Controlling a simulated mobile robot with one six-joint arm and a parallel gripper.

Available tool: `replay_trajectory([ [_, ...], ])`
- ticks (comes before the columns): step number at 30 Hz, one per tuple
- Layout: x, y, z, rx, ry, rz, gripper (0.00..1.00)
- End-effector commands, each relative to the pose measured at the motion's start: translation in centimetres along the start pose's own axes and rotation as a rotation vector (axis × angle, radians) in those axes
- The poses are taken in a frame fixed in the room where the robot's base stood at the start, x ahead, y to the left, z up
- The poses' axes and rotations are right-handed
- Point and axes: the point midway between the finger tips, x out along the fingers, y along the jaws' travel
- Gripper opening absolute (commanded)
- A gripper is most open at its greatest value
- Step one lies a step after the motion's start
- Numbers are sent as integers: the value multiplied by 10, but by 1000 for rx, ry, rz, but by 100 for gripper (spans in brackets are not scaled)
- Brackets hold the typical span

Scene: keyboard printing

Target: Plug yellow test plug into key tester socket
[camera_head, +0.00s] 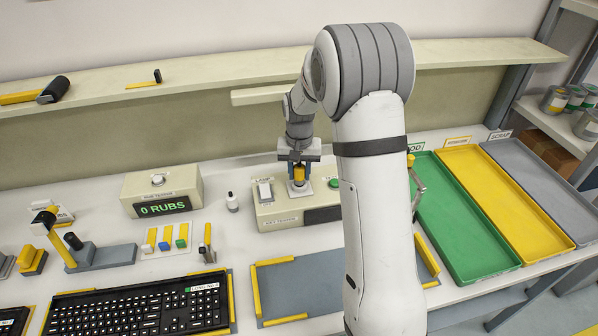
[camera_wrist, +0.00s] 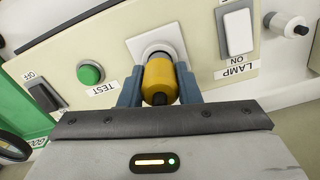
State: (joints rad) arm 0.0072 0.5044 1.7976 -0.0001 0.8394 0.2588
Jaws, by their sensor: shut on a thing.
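The yellow test plug (camera_wrist: 158,80) is between the two blue fingers of my gripper (camera_wrist: 158,88) in the wrist view, and the gripper is shut on it. The plug's far end is at the white socket plate (camera_wrist: 147,41) of the key tester (camera_wrist: 197,62); I cannot tell how deep it sits. In the head view, my gripper (camera_head: 299,172) is above the key tester (camera_head: 277,212), with the yellow plug (camera_head: 299,175) upright at the white socket plate (camera_head: 299,188). The socket opening is hidden by the plug.
The tester has a white lamp switch (camera_wrist: 237,31), a green test button (camera_wrist: 90,73) and a dark switch (camera_wrist: 44,96). A rub counter box (camera_head: 162,189) stands to the left, a keyboard (camera_head: 140,306) in front. Green (camera_head: 465,225), yellow and grey trays lie right.

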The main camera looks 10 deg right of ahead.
Motion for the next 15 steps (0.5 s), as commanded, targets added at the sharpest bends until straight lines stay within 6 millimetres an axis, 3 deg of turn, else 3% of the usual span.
replay_trajectory([
  [15,5,0,0,0,0,0,0],
])
